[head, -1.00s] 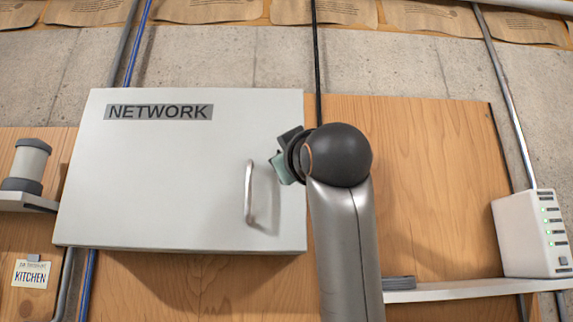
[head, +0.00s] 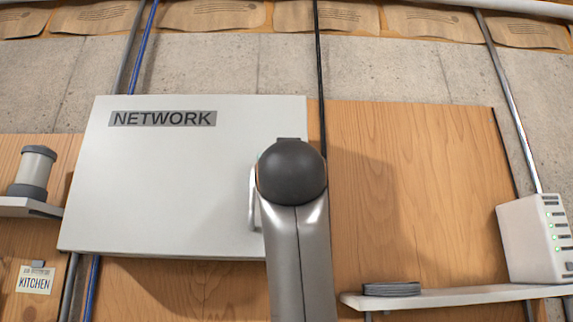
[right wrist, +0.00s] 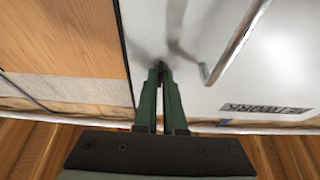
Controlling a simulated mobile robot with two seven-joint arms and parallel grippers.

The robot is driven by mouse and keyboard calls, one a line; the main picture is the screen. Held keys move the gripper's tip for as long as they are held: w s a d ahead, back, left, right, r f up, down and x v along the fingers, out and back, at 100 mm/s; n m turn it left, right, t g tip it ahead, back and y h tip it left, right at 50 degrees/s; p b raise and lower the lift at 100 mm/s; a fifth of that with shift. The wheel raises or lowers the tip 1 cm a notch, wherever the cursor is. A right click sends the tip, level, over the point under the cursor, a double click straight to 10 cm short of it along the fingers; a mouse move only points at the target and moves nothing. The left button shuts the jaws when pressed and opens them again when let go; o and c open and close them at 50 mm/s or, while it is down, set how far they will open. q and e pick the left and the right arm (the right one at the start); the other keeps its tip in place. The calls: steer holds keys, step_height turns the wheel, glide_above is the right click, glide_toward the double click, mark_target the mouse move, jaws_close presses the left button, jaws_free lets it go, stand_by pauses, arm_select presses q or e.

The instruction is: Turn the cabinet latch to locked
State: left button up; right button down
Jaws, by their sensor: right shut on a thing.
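The white network cabinet (head: 165,190) hangs on the wall with its door closed. My right arm covers the right part of its door in the head view, hiding the latch and my right gripper. In the right wrist view, the green fingers of my right gripper (right wrist: 161,68) come together at the cabinet door (right wrist: 190,90), near its edge. They are shut on the small dark latch, which is mostly hidden between the fingertips. Its turn angle cannot be read. My left gripper is not in view.
The metal door handle (right wrist: 232,52) stands out close beside my right gripper; part of it shows left of my arm in the head view (head: 252,205). A shelf (head: 450,298) with a white router (head: 533,240) is at the right. A KITCHEN tag (head: 35,280) hangs at lower left.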

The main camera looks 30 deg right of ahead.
stand_by(0.3)
steer(key=c, duration=1)
jaws_free()
steer(key=b+v, duration=0.4)
steer(key=v, duration=0.8)
steer(key=shift+s+f, duration=0.15)
steer(key=shift+a, duration=0.1)
